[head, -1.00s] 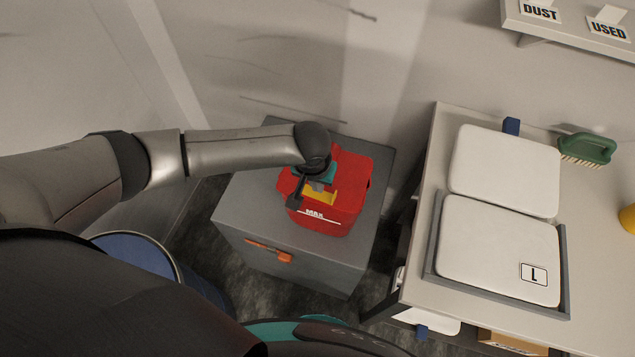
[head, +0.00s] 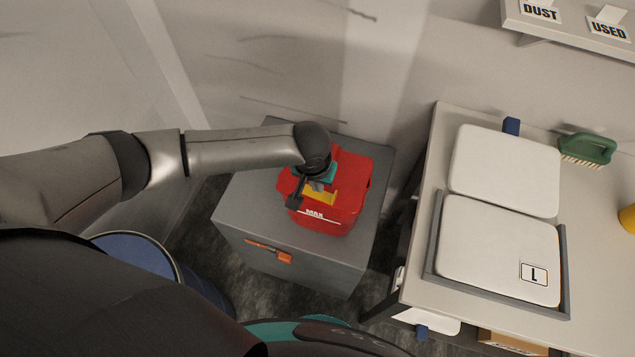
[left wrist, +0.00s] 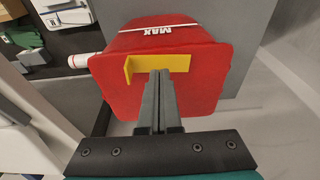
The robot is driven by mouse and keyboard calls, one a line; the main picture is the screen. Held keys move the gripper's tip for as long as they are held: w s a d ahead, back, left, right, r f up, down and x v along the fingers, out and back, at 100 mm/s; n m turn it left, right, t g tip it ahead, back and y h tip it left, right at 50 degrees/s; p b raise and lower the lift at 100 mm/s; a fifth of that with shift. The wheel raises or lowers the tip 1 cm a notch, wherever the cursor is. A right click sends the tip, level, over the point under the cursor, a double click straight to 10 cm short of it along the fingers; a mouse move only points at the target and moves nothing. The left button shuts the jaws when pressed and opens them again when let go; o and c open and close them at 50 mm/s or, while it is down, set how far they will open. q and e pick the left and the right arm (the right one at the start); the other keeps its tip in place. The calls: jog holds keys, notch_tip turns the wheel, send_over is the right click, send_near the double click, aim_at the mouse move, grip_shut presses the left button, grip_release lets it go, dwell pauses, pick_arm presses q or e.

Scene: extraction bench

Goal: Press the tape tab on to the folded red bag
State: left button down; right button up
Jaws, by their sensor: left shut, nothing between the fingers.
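The folded red bag (head: 345,200) sits on the grey cabinet, with a white line and the word MAX on its side. It also fills much of the left wrist view (left wrist: 205,85). The yellow tape tab (head: 323,194) is on the bag's top; in the left wrist view the yellow piece (left wrist: 180,63) lies across the red, its left end standing up. My left gripper (head: 299,198) is over the bag, shut and empty. In the left wrist view its closed fingertips (left wrist: 159,75) are at the tab's lower edge; whether they touch cannot be told. My right gripper is not in view.
The grey cabinet (head: 255,215) has an orange latch (head: 284,257). A bench (head: 440,150) at right holds two white pads (head: 503,170), a green brush (head: 590,149) and a yellow object (head: 628,218). A blue round container (head: 140,252) stands at lower left. The wall is close behind the cabinet.

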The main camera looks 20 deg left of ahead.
aim_at(318, 195)
pick_arm(q)
jog(key=shift+f+b, duration=0.4)
jog(key=shift+f, duration=0.3)
dwell(0.3)
jog(key=shift+f+p, duration=0.1)
jog(key=shift+p, duration=0.25)
dwell(1.6)
notch_tip(318, 195, up, 7)
jog(key=p, duration=0.8)
dwell(0.4)
